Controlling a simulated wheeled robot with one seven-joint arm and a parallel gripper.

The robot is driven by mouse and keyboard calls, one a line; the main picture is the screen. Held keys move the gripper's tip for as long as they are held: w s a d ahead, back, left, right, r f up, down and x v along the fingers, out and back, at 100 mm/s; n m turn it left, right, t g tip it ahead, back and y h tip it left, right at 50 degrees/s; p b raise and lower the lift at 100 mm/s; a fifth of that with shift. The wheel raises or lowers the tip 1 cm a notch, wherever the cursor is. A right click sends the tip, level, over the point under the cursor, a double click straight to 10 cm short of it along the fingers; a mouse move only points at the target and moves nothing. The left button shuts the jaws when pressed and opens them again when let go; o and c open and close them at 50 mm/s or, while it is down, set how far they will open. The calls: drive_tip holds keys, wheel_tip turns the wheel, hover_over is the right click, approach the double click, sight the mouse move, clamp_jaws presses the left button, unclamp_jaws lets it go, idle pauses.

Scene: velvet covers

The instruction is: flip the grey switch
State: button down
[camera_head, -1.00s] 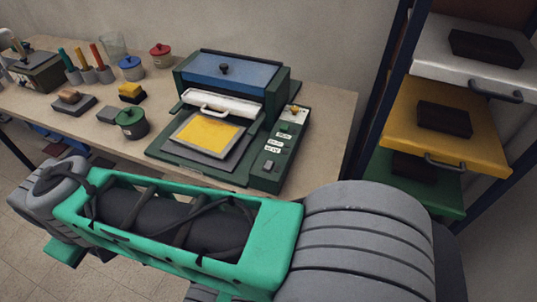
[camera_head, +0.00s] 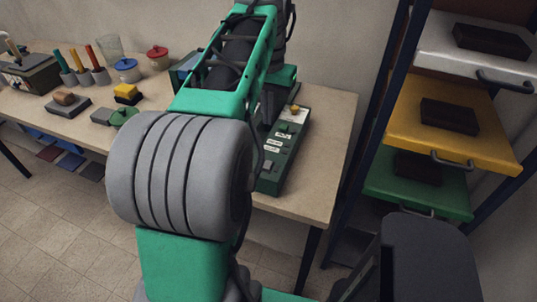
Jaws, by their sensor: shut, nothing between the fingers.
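The grey switch (camera_head: 267,165) is a small block near the front end of the green control panel (camera_head: 276,184), on the right side of the press. Its setting is too small to tell. My arm crosses the middle of the picture and reaches up over the press, passing just left of the panel. My gripper cannot be made out; the arm hides that area. Most of the press, with its blue top (camera_head: 186,64), is behind my arm.
The panel also has a yellow knob (camera_head: 295,109) and white labels (camera_head: 272,142). On the wooden table (camera_head: 315,190) stand a red-lidded pot (camera_head: 158,57), a blue-lidded pot (camera_head: 127,69) and a yellow-topped block (camera_head: 127,92). Right of the table is a rack with a yellow drawer (camera_head: 475,125).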

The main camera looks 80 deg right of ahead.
sight(268, 162)
wheel_tip(268, 162, down, 14)
drive_tip(key=shift+f+p, duration=0.1)
drive_tip(key=shift+p, duration=0.2)
drive_tip(key=shift+w, duration=0.15)
